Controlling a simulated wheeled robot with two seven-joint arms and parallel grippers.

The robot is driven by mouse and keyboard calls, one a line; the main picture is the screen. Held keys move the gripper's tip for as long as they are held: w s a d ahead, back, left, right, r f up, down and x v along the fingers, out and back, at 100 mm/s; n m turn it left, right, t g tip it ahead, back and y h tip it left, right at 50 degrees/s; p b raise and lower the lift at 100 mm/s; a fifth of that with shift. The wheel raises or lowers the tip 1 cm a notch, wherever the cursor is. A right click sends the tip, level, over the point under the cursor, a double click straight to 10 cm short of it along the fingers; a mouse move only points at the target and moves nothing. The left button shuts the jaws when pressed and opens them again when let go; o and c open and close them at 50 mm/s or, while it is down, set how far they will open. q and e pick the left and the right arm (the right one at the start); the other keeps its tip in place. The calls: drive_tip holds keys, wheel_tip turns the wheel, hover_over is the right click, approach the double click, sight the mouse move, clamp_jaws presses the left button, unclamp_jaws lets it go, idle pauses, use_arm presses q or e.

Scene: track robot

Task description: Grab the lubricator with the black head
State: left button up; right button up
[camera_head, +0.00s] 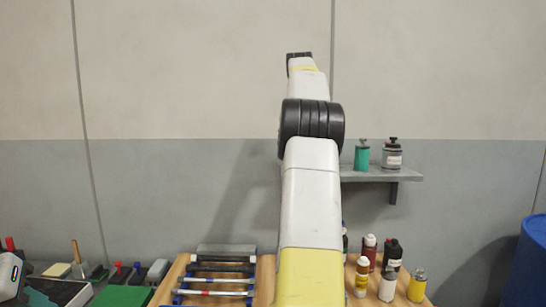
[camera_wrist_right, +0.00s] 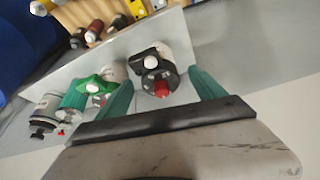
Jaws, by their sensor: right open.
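A lubricator with a black head (camera_wrist_right: 162,78) and a red tip stands on the wall shelf (camera_wrist_right: 130,42) in the right wrist view; its pale body shows behind the head. My right gripper (camera_wrist_right: 160,80) is open, its two green fingers on either side of this head. I cannot tell whether they touch it. To its left stand a lubricator with a green head (camera_wrist_right: 92,90) and a grey one with a dark top (camera_wrist_right: 45,115). In the head view my right arm hides the black-headed lubricator and my gripper.
In the head view, a green container (camera_head: 361,156) and a grey one (camera_head: 392,155) stand on the shelf (camera_head: 385,174) right of my arm. Several bottles and spray cans (camera_head: 388,283) stand on the wooden bench below. A blue drum (camera_head: 528,265) is at the right edge.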

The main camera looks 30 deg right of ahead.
drive_tip(key=x, duration=0.7)
drive_tip(key=shift+f, duration=0.25)
drive_tip(key=c, duration=1.6)
drive_tip(key=shift+r, duration=0.1)
